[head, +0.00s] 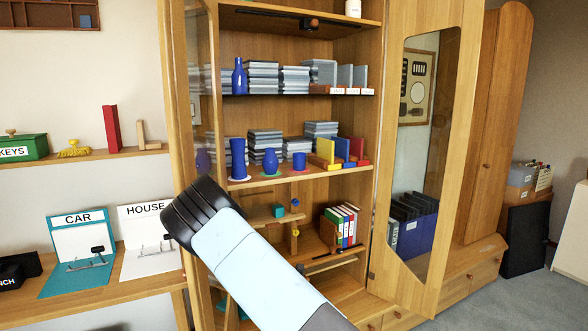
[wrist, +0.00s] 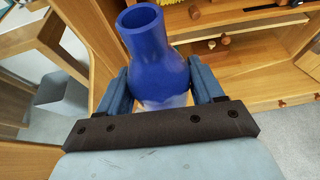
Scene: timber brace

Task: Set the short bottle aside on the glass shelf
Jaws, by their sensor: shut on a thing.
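A blue bottle (wrist: 150,50) with a wide open mouth stands between the two blue fingers of my gripper (wrist: 162,84) in the wrist view. The gripper is shut on its body, and the dark crossbar hides its base. In the head view the front of my arm covers the gripper and the held bottle. A thin dark-edged shelf (head: 268,95), which looks like the glass shelf, is in the upper part of the open cabinet. Another blue bottle (head: 239,78) stands at its left end, beside stacks of grey boxes.
The wooden shelf (head: 330,172) below carries a blue cylinder (head: 238,158), a blue vase (head: 270,161), a blue cup (head: 299,160) and coloured blocks. The mirrored cabinet door (head: 412,180) stands open at the right. A glass-paned door (head: 205,90) edges the left.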

